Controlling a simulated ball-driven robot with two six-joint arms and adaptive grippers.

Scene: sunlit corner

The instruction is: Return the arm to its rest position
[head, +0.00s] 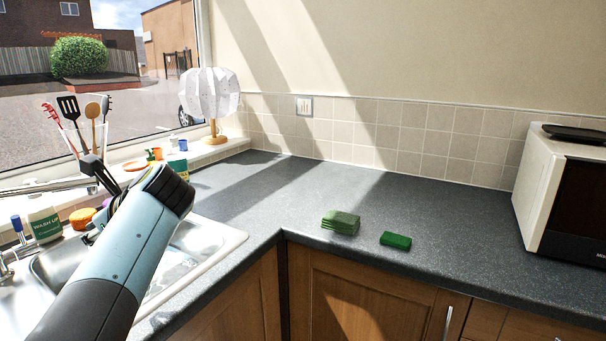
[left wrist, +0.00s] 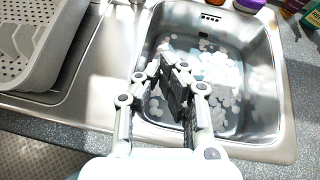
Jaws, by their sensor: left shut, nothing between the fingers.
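My left arm comes in from the left in the head view and reaches over the sink. My left gripper (head: 93,162) is partly hidden behind its own wrist there. In the left wrist view my left gripper (left wrist: 181,72) is shut and empty, above the sink basin (left wrist: 277,95). The basin holds water with pale patches that look like foam. The fingers do not appear to touch anything. My right gripper is in neither view.
A stacked green block (head: 341,222) and a flat green block (head: 396,240) lie on the worktop (head: 275,185). A microwave (head: 540,190) stands right. A lamp (head: 209,97), utensils (head: 69,108) and bottles line the sill. A grey rack (left wrist: 38,40) sits beside the basin.

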